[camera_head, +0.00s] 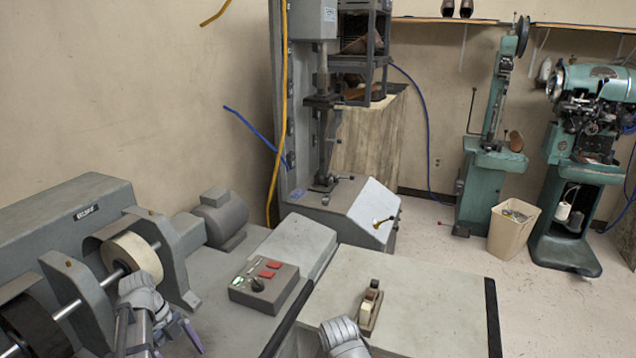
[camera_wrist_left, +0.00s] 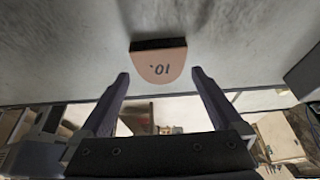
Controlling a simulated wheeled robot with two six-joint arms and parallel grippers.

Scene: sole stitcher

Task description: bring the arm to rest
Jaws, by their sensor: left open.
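My left gripper (camera_head: 174,338) is at the lower left in the head view, in front of the grey machine with the cream roller (camera_head: 132,258). In the left wrist view my left gripper (camera_wrist_left: 161,76) has its two dark fingers spread, with nothing held between them. A tan rounded piece marked "10" (camera_wrist_left: 163,66) with a dark edge shows against a grey surface, beyond and between the fingertips; the gap to it is hard to judge. A grey part of my right arm (camera_head: 343,338) shows at the bottom centre; its gripper is out of frame.
A control box with red buttons (camera_head: 264,285) sits on the grey bench right of my left arm. A small wood-and-cream block (camera_head: 370,306) stands on the pale tabletop (camera_head: 430,300). A tall grey stitching machine (camera_head: 300,150), green machines (camera_head: 487,185) and a bin (camera_head: 512,230) stand behind.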

